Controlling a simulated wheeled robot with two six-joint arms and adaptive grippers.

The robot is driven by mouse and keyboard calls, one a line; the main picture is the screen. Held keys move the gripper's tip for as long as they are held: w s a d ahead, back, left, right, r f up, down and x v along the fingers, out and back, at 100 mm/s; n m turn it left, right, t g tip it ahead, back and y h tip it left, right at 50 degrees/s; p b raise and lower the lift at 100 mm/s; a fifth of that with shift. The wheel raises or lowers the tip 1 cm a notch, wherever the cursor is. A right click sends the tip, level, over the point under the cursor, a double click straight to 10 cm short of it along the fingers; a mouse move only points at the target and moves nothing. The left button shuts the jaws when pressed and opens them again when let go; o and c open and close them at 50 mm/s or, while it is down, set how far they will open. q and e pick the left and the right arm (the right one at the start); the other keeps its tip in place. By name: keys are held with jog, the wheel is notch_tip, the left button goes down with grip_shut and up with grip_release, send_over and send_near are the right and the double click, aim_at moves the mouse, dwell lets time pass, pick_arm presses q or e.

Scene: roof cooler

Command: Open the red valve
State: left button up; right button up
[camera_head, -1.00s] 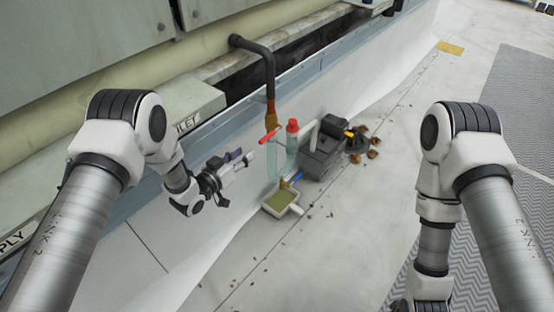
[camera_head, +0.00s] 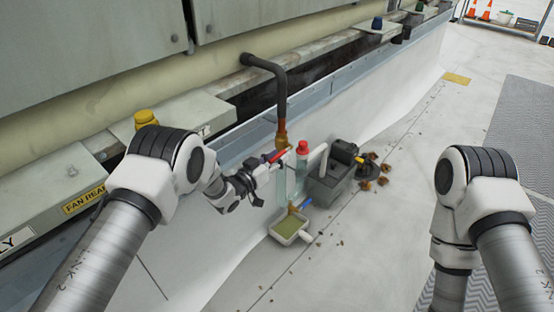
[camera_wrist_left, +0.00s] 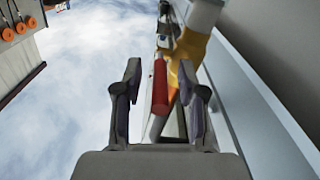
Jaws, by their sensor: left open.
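The red valve handle (camera_head: 277,156) sits on the brass fitting (camera_head: 282,138) below a dark bent pipe, above a clear tube (camera_head: 283,185). My left gripper (camera_head: 274,163) is at the handle, coming in from the left. In the left wrist view the red handle (camera_wrist_left: 160,86) stands upright between the two spread fingers of the left gripper (camera_wrist_left: 160,76), with a gap visible on each side. The yellow-brown valve body (camera_wrist_left: 190,50) shows beyond it. Whether a finger touches the handle cannot be told. The right arm leaves the head view at the bottom, its gripper out of sight.
A red-capped clear bottle or tube (camera_head: 302,148) stands just right of the valve. A blue-handled lower valve (camera_head: 305,202) sits above a pale tray (camera_head: 290,229). A dark grey pump box (camera_head: 332,178) is to the right.

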aim_at(289, 149)
pick_arm(q)
grip_shut()
jog(key=shift+f+t+b, duration=0.3)
jog(key=shift+f+b, duration=0.1)
jog(key=shift+b, duration=0.35)
jog(key=f+t+h+b, duration=0.1)
jog(key=b, duration=0.2)
jog(key=f+t+h+b, duration=0.1)
jog(key=t+b, duration=0.1)
jog(key=b, duration=0.2)
jog(key=w+f+t+h+b, duration=0.1)
jog(key=t+h+b, duration=0.1)
jog(key=b, duration=0.2)
jog(key=shift+d, duration=0.35)
jog(key=shift+r, duration=0.1)
